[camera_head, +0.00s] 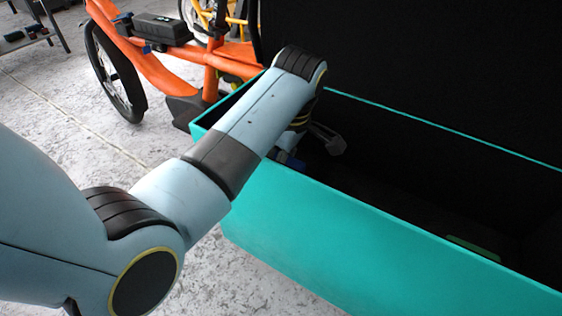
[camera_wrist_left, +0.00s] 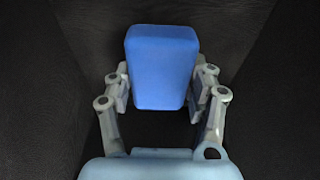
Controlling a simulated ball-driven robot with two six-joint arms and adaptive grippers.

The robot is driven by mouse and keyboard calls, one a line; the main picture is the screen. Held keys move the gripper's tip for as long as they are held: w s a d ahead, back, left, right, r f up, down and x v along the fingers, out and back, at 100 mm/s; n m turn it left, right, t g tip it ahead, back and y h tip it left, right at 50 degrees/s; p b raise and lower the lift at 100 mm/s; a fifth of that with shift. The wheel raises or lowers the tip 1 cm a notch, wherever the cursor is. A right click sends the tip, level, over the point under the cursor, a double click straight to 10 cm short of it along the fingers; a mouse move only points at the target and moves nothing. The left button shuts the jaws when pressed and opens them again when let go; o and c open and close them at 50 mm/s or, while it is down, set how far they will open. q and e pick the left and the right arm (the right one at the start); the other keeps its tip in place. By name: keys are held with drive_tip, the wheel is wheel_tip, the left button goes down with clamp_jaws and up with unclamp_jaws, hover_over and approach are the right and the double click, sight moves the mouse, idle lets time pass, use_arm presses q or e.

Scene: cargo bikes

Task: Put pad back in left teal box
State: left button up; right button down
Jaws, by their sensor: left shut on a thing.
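The teal box (camera_head: 330,226) stands open in front of me, with a dark inside. My left arm reaches over its near rim. My left gripper (camera_head: 318,143) is inside the left part of the box and mostly hidden by the wrist. The left wrist view shows the left gripper (camera_wrist_left: 161,96) shut on a blue pad (camera_wrist_left: 162,62), one finger on each side of it. Dark walls surround the pad in that view. In the head view only a small blue bit of the pad (camera_head: 290,163) shows. I cannot tell whether it touches the box floor. My right gripper is not in view.
An orange cargo bike frame (camera_head: 160,70) with a black wheel (camera_head: 113,73) stands behind the box on the left. A tall black panel (camera_head: 430,60) rises behind the box. A green thing (camera_head: 472,247) lies inside the box at right. Bare floor shows at left.

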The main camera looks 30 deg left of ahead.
use_arm(q)
drive_tip(key=o, duration=1.1)
drive_tip(key=shift+r, duration=0.1)
drive_tip(key=r, duration=0.4)
drive_tip(key=d+r, duration=0.1)
drive_tip(key=r, duration=0.2)
drive_tip(key=shift+d+r, duration=0.1)
